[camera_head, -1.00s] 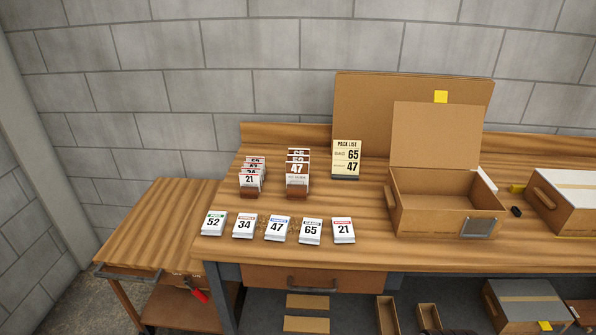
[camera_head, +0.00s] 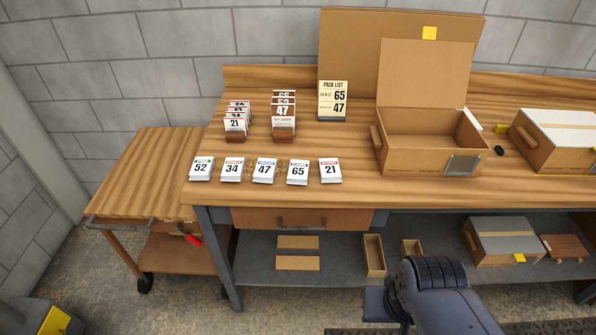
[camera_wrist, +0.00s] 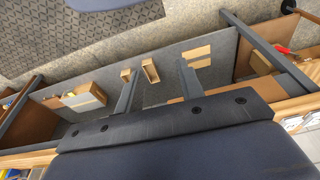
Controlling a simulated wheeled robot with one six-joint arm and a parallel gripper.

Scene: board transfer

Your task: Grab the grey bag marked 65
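The bag marked 65 (camera_head: 297,174) lies on the wooden workbench in the head view. It is a small white packet with black numbers and a dark, greyish strip at its top, fourth from the left in the front row. The packet marked 47 (camera_head: 264,171) lies to its left and the packet marked 21 (camera_head: 330,171) to its right. A dark part of my arm shows at the bottom of the head view, in front of and below the bench. The wrist view is partly filled by my own dark body.
Packets marked 52 (camera_head: 201,169) and 34 (camera_head: 232,170) lie further left. Behind are two card holders (camera_head: 284,132) and a pack list (camera_head: 333,101) reading 65 and 47. An open cardboard box (camera_head: 428,158) stands right. A side cart (camera_head: 146,172) adjoins the bench's left.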

